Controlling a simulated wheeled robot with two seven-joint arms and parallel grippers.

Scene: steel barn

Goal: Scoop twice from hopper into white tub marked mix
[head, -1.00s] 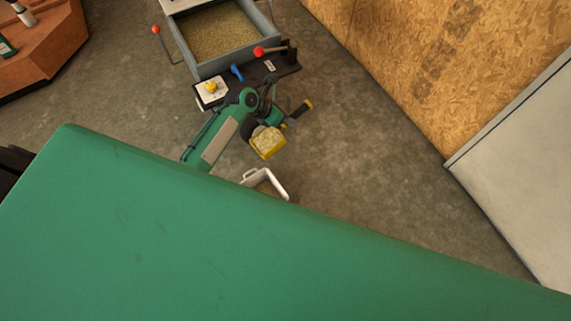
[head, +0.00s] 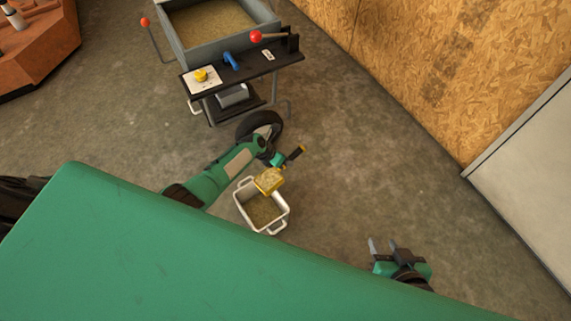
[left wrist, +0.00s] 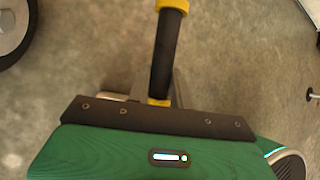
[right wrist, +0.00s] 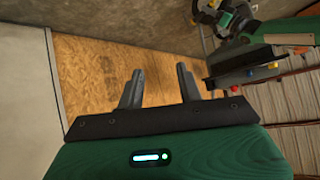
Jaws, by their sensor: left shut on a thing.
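My left gripper (head: 280,160) is shut on the black handle of a yellow scoop (head: 268,182). The handle (left wrist: 167,50) also shows between the fingers in the left wrist view. The scoop holds pale grain and is over the far right rim of the white tub (head: 244,213). Grain-coloured material lies inside the tub; no mark on it is readable. The grey hopper (head: 188,58), full of grain, stands at the back. My right gripper (head: 386,249) is open and empty at the lower right; its spread fingers (right wrist: 160,88) show in the right wrist view.
A black shelf (head: 255,72) on the hopper's front carries a red-knobbed lever (head: 256,37), a blue handle (head: 231,60) and a yellow knob (head: 201,75). A wooden wall (head: 450,80) and a pale panel (head: 530,170) stand right. Concrete floor around the tub is clear.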

